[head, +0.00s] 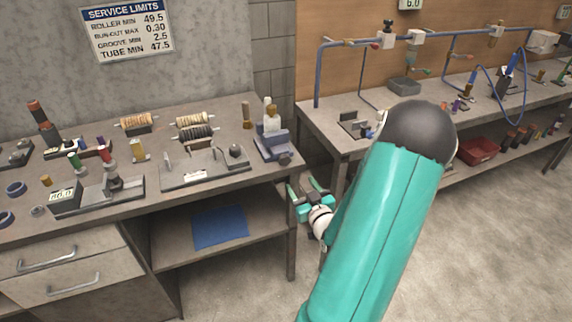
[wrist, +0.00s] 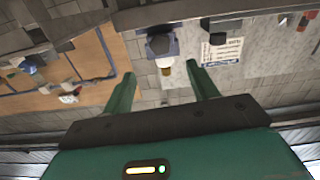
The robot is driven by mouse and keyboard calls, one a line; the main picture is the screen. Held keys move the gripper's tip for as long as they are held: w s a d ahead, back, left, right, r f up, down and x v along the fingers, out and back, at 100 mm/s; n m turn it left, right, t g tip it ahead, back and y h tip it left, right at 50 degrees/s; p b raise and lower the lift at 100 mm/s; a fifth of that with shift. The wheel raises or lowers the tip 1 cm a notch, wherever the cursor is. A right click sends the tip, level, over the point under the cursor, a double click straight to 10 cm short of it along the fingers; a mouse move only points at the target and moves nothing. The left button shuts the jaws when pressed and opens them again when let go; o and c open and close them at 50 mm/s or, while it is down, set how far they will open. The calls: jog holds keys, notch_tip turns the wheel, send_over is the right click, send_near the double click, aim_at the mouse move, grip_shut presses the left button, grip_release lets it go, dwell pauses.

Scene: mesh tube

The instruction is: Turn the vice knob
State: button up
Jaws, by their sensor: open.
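The vice (head: 270,142) is blue-grey and stands at the right front corner of the left bench. Its dark round knob (head: 284,158) faces out from the bench's front edge. A pale and brassy piece stands upright on top of the vice. My gripper (head: 302,186) is open and empty, below and slightly right of the knob, apart from it. In the wrist view the scene is upside down. There the knob (wrist: 160,44) shows beyond the gap between my two green fingers (wrist: 161,71), and nothing is between the fingertips.
The left bench (head: 250,170) carries a flat plate fixture (head: 205,168), coils and several small parts. A blue mat (head: 220,227) lies on its lower shelf. The right bench (head: 325,125) has pipework and a red bin (head: 477,150). A floor gap separates the benches.

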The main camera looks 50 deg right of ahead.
aim_at(286, 162)
jog(key=x, duration=1.1)
jog(key=shift+w+d+r, duration=0.1)
jog(key=shift+w+d, duration=0.05)
jog(key=shift+w, duration=0.1)
jog(key=shift+c, duration=0.5)
jog(key=c, duration=0.9)
jog(key=shift+m, duration=2.7)
jog(key=o, duration=1)
jog(key=shift+s, duration=0.1)
jog(key=v, duration=1.3)
jog(key=shift+s+a, duration=0.25)
jog(key=shift+s, duration=0.05)
